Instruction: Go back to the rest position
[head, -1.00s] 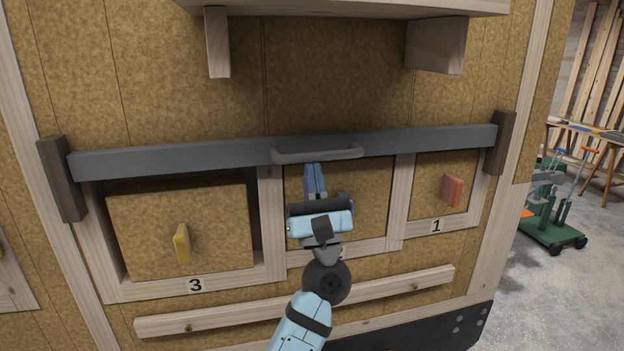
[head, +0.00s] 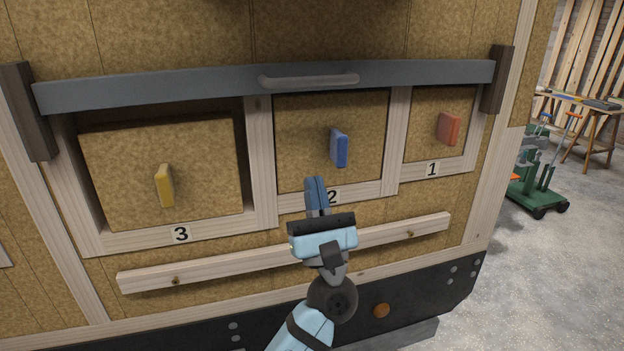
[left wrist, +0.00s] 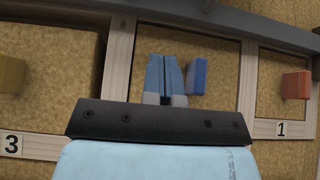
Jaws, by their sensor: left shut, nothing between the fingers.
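My left gripper (head: 316,192) is shut and empty in the head view, in front of the lower frame of door 2 (head: 300,120), below its blue handle (head: 338,147). In the left wrist view my gripper's fingers (left wrist: 164,75) are together, and the blue handle (left wrist: 196,78) shows just to their right, apart from them. Door 3 (head: 150,150), with a yellow handle (head: 165,186), looks slightly tilted in its opening. Door 1 has a red handle (head: 448,129). My right gripper is not in view.
A grey bar (head: 180,88) with a handle (head: 308,81) runs across the tops of the doors, between two dark brackets. A wooden rail (head: 220,262) sits below the doors. At the right are a green cart (head: 540,185), a workbench (head: 585,103) and open floor.

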